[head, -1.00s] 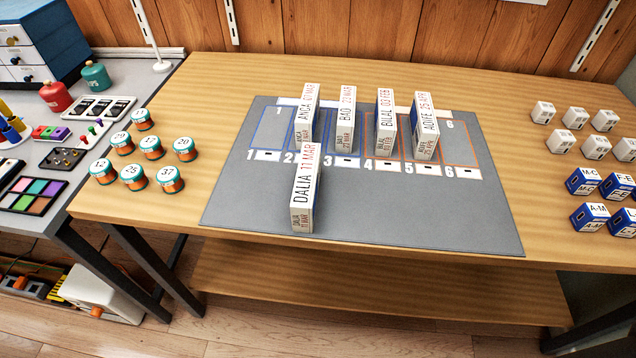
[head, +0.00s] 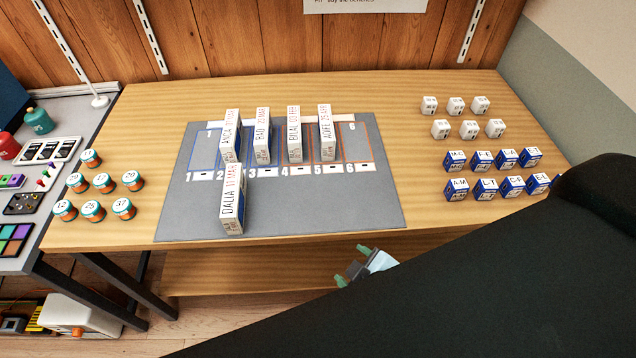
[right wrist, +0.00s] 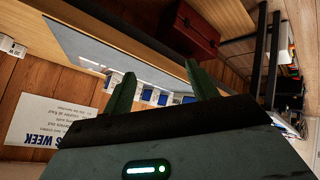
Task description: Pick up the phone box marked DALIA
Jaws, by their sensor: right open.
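The white phone box marked DALIA (head: 232,201) stands on the front part of the grey mat (head: 330,212), its label reading DALIA 11 MAR. Behind it, boxes marked ANCA (head: 231,135), BAO (head: 262,136), BILAL (head: 294,135) and AOIFE (head: 327,134) stand in a row on the numbered slots. My right gripper (head: 352,264) is low at the table's front edge, right of the DALIA box and apart from it. Its two green fingers (right wrist: 160,92) are spread and empty in the right wrist view. My left gripper is not in view.
Several round teal-lidded tins (head: 103,183) stand left of the mat. Small white boxes (head: 456,106) and blue-and-white boxes (head: 485,188) stand at the right. The mat's front right is clear. A sign (right wrist: 50,125) shows in the right wrist view.

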